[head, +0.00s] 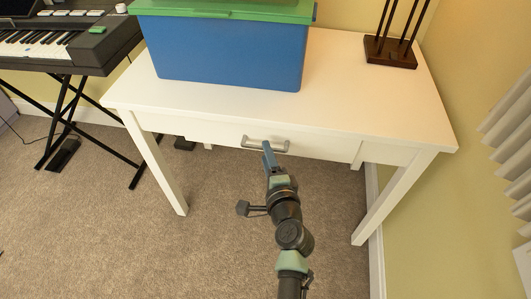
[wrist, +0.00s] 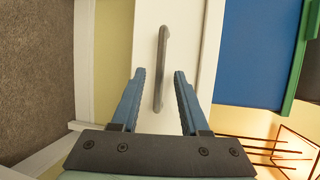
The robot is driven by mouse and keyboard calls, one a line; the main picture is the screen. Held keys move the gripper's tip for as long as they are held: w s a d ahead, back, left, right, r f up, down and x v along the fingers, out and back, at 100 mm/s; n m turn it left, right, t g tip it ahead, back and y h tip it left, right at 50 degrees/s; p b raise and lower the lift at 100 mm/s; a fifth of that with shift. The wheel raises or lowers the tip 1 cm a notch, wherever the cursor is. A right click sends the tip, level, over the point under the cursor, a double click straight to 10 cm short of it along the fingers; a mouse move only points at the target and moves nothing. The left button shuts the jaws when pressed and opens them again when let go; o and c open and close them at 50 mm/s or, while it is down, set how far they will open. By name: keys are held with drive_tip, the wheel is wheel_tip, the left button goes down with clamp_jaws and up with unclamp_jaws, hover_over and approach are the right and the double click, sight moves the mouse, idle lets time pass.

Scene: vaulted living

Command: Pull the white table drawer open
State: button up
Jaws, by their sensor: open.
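The white table (head: 345,100) stands against the yellow wall. Its drawer front (head: 220,132) is under the tabletop and looks flush with the table's frame. A grey bar handle (head: 264,144) is on the drawer front. In the wrist view the handle (wrist: 161,68) runs up and down the picture on the white drawer front (wrist: 145,40). My gripper (head: 267,148) is at the handle in the head view. In the wrist view my gripper (wrist: 157,72) is open, with one blue finger on each side of the handle's lower end. No contact with the handle is visible.
A blue bin with a green lid (head: 225,50) stands on the tabletop, and a dark metal stand (head: 390,52) is at the right rear. A keyboard on a black stand (head: 70,42) is to the left. The carpet (head: 110,230) before the table is clear.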

drive_tip(key=shift+x, duration=1.05)
clamp_jaws()
idle(0.7)
